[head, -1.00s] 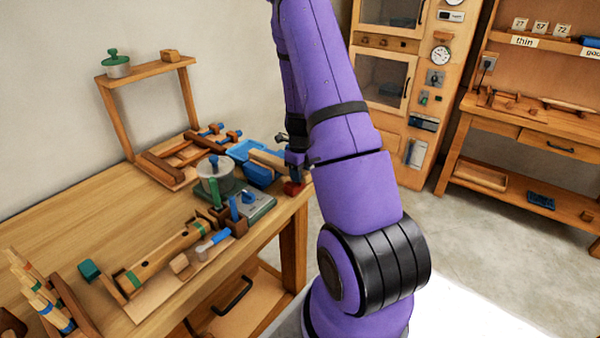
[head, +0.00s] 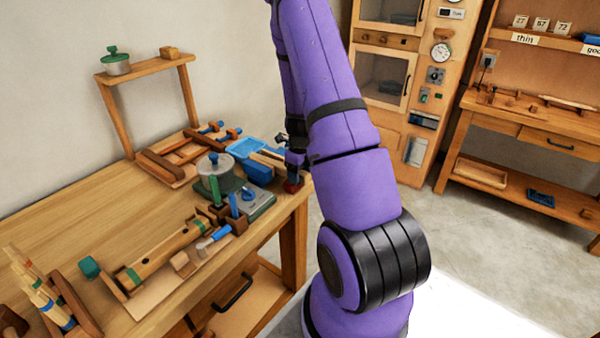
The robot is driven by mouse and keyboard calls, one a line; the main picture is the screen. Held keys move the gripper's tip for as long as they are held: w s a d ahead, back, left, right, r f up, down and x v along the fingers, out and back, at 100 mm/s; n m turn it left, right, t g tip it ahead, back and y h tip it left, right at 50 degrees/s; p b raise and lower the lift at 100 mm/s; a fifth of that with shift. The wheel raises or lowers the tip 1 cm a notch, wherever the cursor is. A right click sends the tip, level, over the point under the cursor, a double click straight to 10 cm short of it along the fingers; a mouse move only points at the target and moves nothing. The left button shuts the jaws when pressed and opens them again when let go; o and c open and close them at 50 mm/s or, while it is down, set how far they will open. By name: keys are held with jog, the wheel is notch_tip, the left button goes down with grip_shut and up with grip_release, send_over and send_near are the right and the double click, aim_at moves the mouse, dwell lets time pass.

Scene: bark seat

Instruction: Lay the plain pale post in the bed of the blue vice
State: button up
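A pale wooden post (head: 267,159) shows at the far right end of the workbench, next to my gripper and just above a blue block-like body (head: 259,171) that looks like the blue vice. Whether the post lies in the vice's bed or is above it I cannot tell. My gripper (head: 291,160) is a dark shape at the left edge of my purple arm, at the right end of the post. Its fingers are small and partly hidden, so I cannot see whether they hold the post.
A wooden rack (head: 185,157) lies at the back. A long wooden fixture (head: 165,255) lies in front. The bench's left middle is clear.

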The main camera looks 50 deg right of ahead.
notch_tip(320, 180, up, 13)
jog(key=a+r+n+t, duration=0.2)
jog(key=a+r+n, duration=0.6)
jog(key=a+r, duration=0.2)
jog(key=s+a+r+n, duration=0.3)
jog(key=a+r+n, duration=0.6)
jog(key=s+a+r+n+t, duration=0.1)
jog(key=s+a+r+n, duration=0.2)
jog(key=s+a+n, duration=0.3)
jog(key=s+a+r+n+t, duration=0.2)
jog(key=s+a+r+n, duration=0.2)
jog(key=s+n, duration=0.5)
jog(key=a+n, duration=0.2)
jog(key=n, duration=0.1)
jog(key=shift+s, duration=0.35)
